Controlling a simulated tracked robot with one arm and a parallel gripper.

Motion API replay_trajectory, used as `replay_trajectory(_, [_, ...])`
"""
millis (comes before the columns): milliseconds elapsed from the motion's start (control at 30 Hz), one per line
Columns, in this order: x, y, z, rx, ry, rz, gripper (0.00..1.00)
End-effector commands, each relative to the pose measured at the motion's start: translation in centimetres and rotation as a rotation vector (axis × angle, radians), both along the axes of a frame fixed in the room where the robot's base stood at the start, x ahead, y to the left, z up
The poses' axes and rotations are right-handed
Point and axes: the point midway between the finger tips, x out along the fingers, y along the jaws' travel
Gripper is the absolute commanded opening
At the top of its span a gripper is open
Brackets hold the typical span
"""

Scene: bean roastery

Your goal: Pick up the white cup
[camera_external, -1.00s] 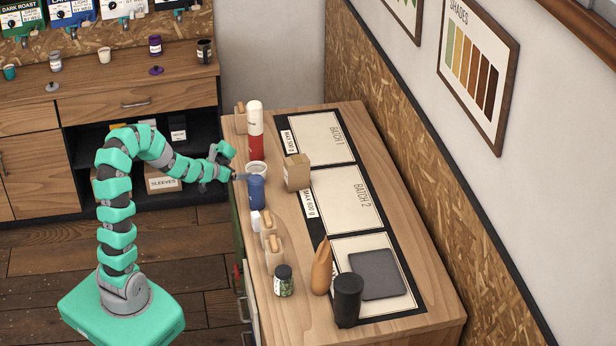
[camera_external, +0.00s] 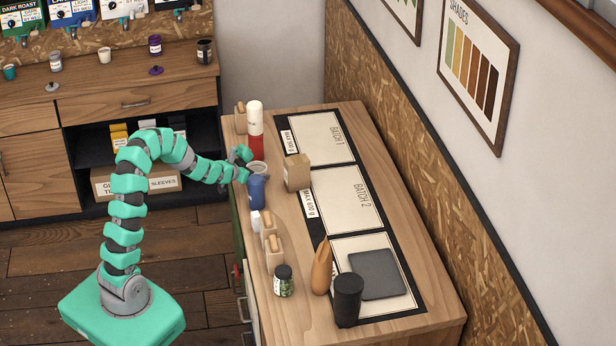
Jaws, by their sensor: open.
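A white cup (camera_external: 260,167) stands near the left edge of the wooden table, just behind a blue cup (camera_external: 257,189) that hides its lower part. My gripper (camera_external: 251,166) is open, at the left side of the white cup, with its fingers reaching toward the cup. In this view the fingertips overlap the cup's left rim; I cannot tell whether they touch it.
A red and white bottle (camera_external: 256,135) stands close behind the white cup. A brown box (camera_external: 297,172) is to its right. The batch mats (camera_external: 345,200) have bare room.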

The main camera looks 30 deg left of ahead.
Motion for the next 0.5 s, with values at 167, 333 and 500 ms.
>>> replay_trajectory(167, [1.6, -0.3, -0.6, 0.000, -0.003, 0.001, 0.96])
replay_trajectory(333, [1.7, -0.3, -0.7, 0.000, -0.002, 0.001, 0.96])
replay_trajectory(500, [1.7, -0.3, -0.7, 0.000, -0.002, 0.001, 0.71])
